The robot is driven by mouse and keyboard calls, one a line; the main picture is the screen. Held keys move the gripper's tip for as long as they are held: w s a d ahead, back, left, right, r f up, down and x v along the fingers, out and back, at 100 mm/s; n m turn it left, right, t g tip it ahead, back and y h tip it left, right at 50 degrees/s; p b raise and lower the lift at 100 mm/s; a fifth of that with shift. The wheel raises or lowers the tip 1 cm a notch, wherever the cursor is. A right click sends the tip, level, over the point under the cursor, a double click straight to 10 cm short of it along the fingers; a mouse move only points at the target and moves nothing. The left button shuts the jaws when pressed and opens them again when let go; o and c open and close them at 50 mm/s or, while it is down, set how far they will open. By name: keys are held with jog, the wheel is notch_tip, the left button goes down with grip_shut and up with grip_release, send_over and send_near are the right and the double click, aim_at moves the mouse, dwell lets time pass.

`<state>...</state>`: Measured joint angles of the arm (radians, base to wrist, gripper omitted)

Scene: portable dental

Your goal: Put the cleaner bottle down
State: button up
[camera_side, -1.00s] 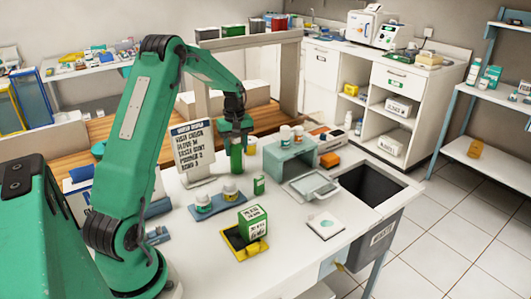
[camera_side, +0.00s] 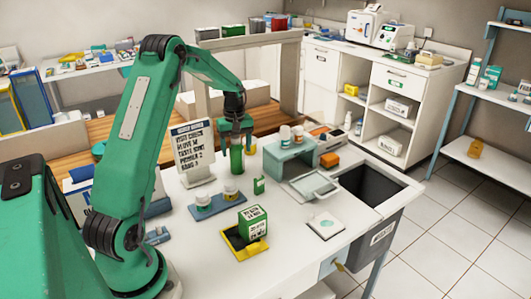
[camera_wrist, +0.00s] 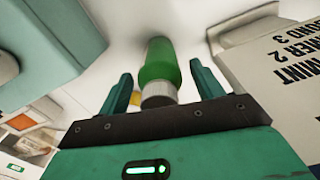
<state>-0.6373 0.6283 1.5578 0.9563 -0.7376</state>
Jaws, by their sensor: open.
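The cleaner bottle is green with a light grey cap. In the side view the bottle (camera_side: 236,160) stands upright on the white table, just right of the printed sign. In the wrist view the bottle (camera_wrist: 160,68) lies between and beyond my two green fingers, with its cap toward me. My gripper (camera_side: 236,130) is above the bottle in the side view. In the wrist view my gripper (camera_wrist: 163,88) is open, with a gap between each finger and the bottle.
The printed sign (camera_side: 192,148) stands close on the left. A teal box (camera_side: 290,157) with small bottles on top stands on the right. A dark bin opening (camera_side: 372,186) is farther right.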

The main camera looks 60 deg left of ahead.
notch_tip(320, 180, up, 12)
dwell(0.6)
dwell(0.5)
jog(key=shift+d+r, duration=0.3)
jog(key=shift+d, duration=0.1)
jog(key=s+d+r+m+t, duration=0.1)
jog(key=s+d+r+m, duration=0.25)
jog(key=d, duration=0.55)
jog(key=s+d+r+m+t, duration=0.15)
jog(key=d+r+m, duration=0.25)
jog(key=d, duration=0.4)
jog(key=s+d+f+m+t, duration=0.2)
jog(key=s+d+m, duration=0.6)
jog(key=s+d, duration=0.5)
jog(key=shift+s+f+t, duration=0.3)
jog(key=shift+s+t, duration=0.25)
jog(key=shift+s, duration=0.05)
